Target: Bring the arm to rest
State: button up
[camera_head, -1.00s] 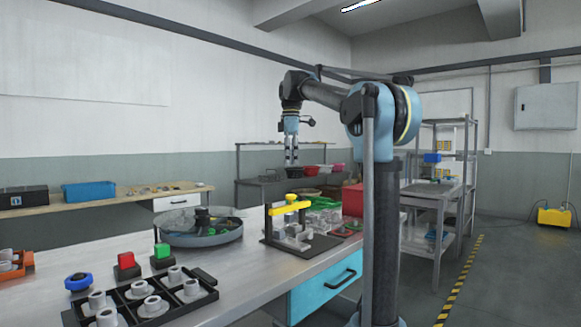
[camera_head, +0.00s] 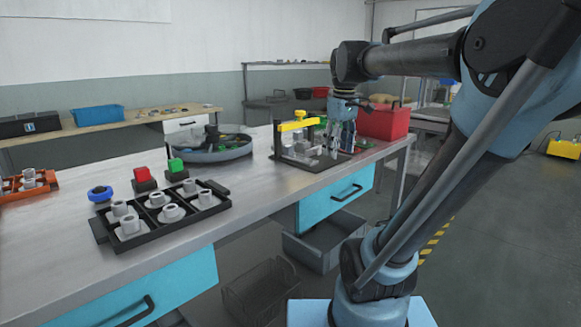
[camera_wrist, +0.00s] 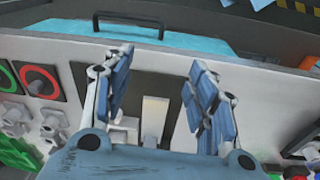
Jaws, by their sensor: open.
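My arm rises at the right of the head view and reaches over the workbench (camera_head: 255,190). My gripper (camera_head: 342,150) hangs downward at the bench's right part, beside the black fixture with a yellow clamp bar (camera_head: 298,125) and before the red box (camera_head: 385,123). In the wrist view my gripper (camera_wrist: 162,75) has its two blue-padded fingers spread apart. A pale block (camera_wrist: 153,118) on a dark plate shows between them. I see nothing held. Whether the fingers touch anything below cannot be told.
A round tank (camera_head: 207,157) stands left of the fixture. A black tray with several pale parts (camera_head: 160,215), a red button (camera_head: 143,172), a green button (camera_head: 176,165) and a blue knob (camera_head: 100,193) are nearer.

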jog(key=s+d+f+m, duration=0.1)
jog(key=s+f+m, duration=0.1)
jog(key=s+f, duration=0.3)
jog(key=s+d+f+m, duration=0.1)
jog(key=s+f+m, duration=0.2)
jog(key=f, duration=0.7)
jog(key=s+d+f+m+t, duration=0.1)
jog(key=s+d+f+m, duration=0.1)
jog(key=s+f, duration=0.5)
jog(key=shift+s+f+m, duration=0.15)
jog(key=shift+f+m, duration=0.15)
jog(key=shift+f, duration=0.45)
jog(key=shift+w+f, duration=0.2)
jog(key=shift+w, duration=0.3)
